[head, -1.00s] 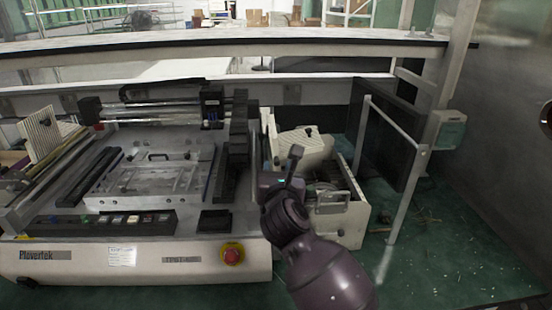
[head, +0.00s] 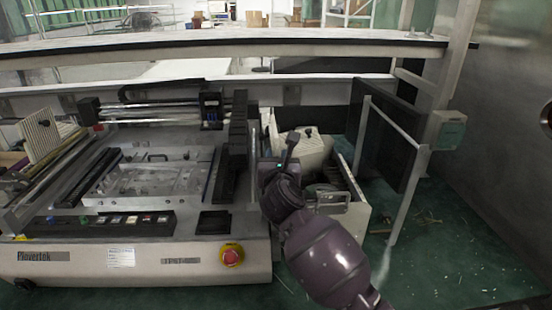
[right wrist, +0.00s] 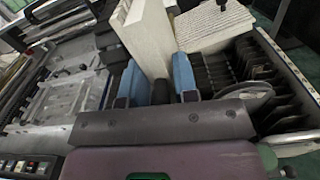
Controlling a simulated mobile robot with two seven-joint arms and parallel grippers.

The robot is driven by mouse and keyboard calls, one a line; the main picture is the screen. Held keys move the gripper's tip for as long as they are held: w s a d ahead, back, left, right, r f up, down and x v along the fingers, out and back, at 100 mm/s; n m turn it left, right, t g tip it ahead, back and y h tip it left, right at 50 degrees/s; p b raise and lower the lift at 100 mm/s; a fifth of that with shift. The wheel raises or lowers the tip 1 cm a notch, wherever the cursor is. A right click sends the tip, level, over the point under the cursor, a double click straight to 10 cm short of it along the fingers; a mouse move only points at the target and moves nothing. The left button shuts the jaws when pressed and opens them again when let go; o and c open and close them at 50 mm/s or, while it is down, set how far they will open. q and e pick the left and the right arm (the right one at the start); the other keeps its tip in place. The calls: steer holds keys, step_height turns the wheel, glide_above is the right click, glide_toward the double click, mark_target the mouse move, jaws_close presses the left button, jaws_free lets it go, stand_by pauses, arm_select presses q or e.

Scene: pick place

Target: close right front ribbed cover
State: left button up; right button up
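A cream ribbed cover (right wrist: 148,38) stands raised in the right wrist view, its lower part reaching toward the space between my fingers. In the head view the cream covers (head: 314,152) beside the machine are partly hidden by my right gripper (head: 283,152). In the right wrist view my right gripper (right wrist: 157,84) has its two blue fingers spread apart; I cannot tell whether either touches the cover. A second ribbed cover (right wrist: 215,28) with a dark knob lies flatter behind it. My left gripper is in neither view.
Below the covers is an open bay with dark slots (right wrist: 238,68) and a reel. The machine (head: 150,262) with a red button (head: 231,255) is at left. Another raised ribbed cover (head: 38,130) is at far left. A metal post frame (head: 408,190) stands at right.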

jaws_close()
steer(key=d+m+p, duration=0.1)
steer(key=d+m, duration=0.1)
steer(key=m, duration=0.1)
stand_by(0.3)
